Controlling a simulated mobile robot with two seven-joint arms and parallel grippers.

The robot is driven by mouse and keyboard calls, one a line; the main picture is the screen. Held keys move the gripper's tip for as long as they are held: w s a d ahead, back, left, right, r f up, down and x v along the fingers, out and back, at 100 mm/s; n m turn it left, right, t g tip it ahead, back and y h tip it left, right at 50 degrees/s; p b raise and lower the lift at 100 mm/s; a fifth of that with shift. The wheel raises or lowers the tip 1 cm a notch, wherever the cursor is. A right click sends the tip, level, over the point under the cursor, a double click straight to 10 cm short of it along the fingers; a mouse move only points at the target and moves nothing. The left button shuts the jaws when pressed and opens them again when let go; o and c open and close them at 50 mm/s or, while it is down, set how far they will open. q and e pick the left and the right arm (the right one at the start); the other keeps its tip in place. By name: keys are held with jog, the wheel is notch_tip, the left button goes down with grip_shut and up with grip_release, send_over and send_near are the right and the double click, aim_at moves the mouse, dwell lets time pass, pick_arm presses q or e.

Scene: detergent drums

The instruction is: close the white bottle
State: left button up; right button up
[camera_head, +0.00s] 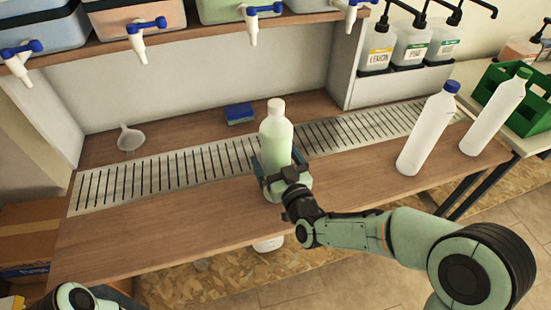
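A pale green-white bottle (276,135) stands upright at the middle of the counter, by the front edge of the slotted drain strip. Its top (275,105) is cream-white; I cannot tell whether this is a cap or the bare neck. My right gripper (280,168) has its fingers on both sides of the bottle's lower body and looks shut on it. A white bottle with a blue cap (427,130) and a white bottle with a green cap (494,114) stand at the right, apart from my gripper. Part of my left arm shows at the bottom left; its gripper is out of view.
A white funnel (130,138) and a blue sponge (239,114) lie behind the drain strip (212,163). Drums with blue-handled taps (139,36) sit on the shelf above. Pump bottles (411,43) and a green crate (528,104) are at the right. The counter's left front is clear.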

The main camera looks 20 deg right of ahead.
aim_at(276, 103)
jog(key=c, duration=1.7)
jog(key=shift+w+r, duration=0.1)
jog(key=shift+r, duration=0.05)
grip_shut()
notch_tip(276, 103, up, 19)
jog(key=p, duration=0.5)
jog(key=shift+p, duration=0.3)
pick_arm(q)
jog(key=s+d+r+g+h, duration=0.1)
jog(key=s+d+r+g, duration=0.1)
jog(key=s+r, duration=0.4)
jog(key=shift+s+d+r+m+g, duration=0.3)
jog(key=shift+s+d+r, duration=0.1)
jog(key=shift+s+d, duration=0.45)
pick_arm(e)
jog(key=shift+r, duration=0.55)
pick_arm(q)
jog(key=shift+s, duration=0.1)
